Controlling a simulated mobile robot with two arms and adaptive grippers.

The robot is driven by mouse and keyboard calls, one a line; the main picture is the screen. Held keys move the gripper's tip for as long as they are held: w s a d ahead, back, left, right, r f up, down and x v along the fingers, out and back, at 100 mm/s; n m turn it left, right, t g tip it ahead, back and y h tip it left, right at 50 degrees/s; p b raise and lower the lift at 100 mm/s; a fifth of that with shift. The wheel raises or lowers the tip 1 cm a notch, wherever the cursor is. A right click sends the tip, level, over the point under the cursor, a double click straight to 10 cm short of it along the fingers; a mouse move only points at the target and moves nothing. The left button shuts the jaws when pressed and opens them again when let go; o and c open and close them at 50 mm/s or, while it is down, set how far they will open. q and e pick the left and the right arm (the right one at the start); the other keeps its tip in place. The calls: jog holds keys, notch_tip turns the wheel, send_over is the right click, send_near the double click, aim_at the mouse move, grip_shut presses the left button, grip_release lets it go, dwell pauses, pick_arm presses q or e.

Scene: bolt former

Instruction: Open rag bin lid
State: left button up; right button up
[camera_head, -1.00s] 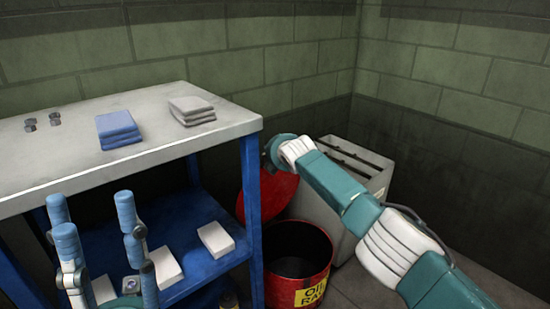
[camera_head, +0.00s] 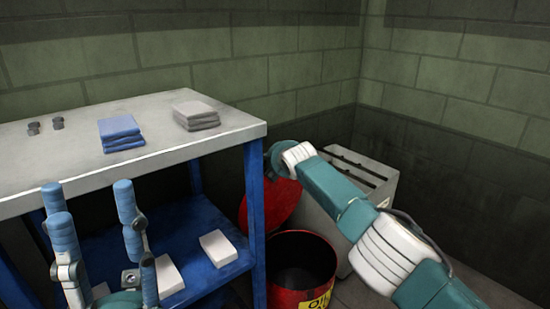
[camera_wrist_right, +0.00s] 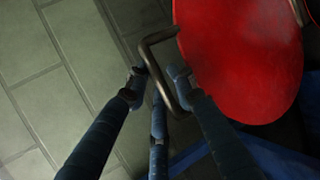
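The red rag bin (camera_head: 322,252) stands on the floor right of the shelf, its mouth uncovered and its inside dark. Its red lid (camera_head: 284,205) is tilted up at the back of the rim, partly behind the shelf leg; it also fills the upper right of the right wrist view (camera_wrist_right: 240,50). A bent metal handle (camera_wrist_right: 158,62) sticks out from the lid. My right gripper (camera_wrist_right: 157,78) has its fingers apart on either side of the handle bar, with gaps showing. In the head view its fingers are hidden behind the lid. My left gripper (camera_head: 88,195) is open and empty before the shelf.
The blue shelf with a grey top (camera_head: 75,155) fills the left. On it lie blue cloths (camera_head: 120,134), grey cloths (camera_head: 196,115) and small metal parts (camera_head: 45,125). White blocks (camera_head: 218,248) lie on the lower level. A grey slotted box (camera_head: 345,185) stands behind the bin, near the walls.

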jog(key=shift+o, duration=0.2)
jog(key=shift+d+r, duration=0.15)
jog(key=shift+d+r, duration=0.1)
jog(key=shift+r, duration=0.1)
jog(key=shift+s+d+r, duration=0.15)
jog(key=shift+s+r, duration=0.15)
jog(key=shift+s, duration=0.05)
jog(key=v, duration=1)
jog(key=shift+s+f, duration=0.25)
jog(key=shift+s, duration=0.3)
